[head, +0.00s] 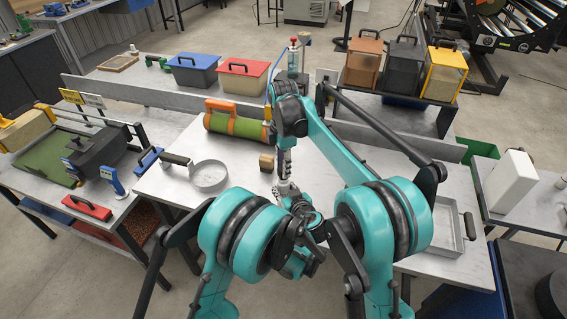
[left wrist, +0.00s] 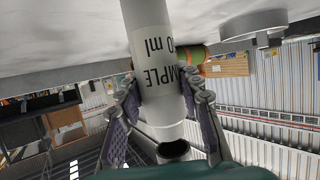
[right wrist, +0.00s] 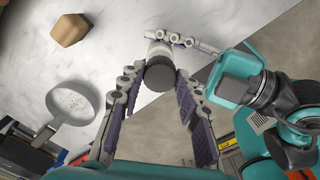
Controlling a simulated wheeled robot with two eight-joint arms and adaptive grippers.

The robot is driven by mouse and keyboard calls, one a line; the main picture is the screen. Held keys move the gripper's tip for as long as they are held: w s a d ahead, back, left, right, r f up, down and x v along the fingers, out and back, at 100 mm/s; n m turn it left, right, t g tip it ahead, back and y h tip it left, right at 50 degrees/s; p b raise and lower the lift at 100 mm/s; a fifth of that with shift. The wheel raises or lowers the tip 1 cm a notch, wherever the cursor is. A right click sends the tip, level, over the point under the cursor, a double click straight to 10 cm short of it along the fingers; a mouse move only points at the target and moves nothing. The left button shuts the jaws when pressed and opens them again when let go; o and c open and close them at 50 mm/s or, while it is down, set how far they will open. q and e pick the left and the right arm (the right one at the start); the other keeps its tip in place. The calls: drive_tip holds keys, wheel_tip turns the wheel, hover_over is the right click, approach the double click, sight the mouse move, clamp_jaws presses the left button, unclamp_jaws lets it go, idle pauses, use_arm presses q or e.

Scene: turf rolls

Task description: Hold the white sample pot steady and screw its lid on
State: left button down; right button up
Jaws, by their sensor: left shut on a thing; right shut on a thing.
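The white sample pot (left wrist: 155,70), with dark lettering, is between the fingers of my left gripper (left wrist: 160,88), which is shut on it. A dark oval shows at the pot's lower end in that view; I cannot tell whether it is the mouth or the lid. In the right wrist view, the dark grey lid (right wrist: 159,76) is between the fingers of my right gripper (right wrist: 157,82). The white pot (right wrist: 158,50) shows just behind the lid, with a left-gripper finger beside it. Whether the lid sits squarely on the pot is hidden. In the head view, both grippers meet over the table.
A wooden block (head: 266,162) and a grey ring-shaped pan with handle (head: 209,188) lie on the table (head: 235,215) to the left. A green turf roll with orange ends (head: 234,128) lies behind. A shallow grey tray (head: 444,245) is at right.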

idle(0.4)
drive_tip(key=shift+f, duration=0.9)
drive_tip(key=shift+f, duration=0.55)
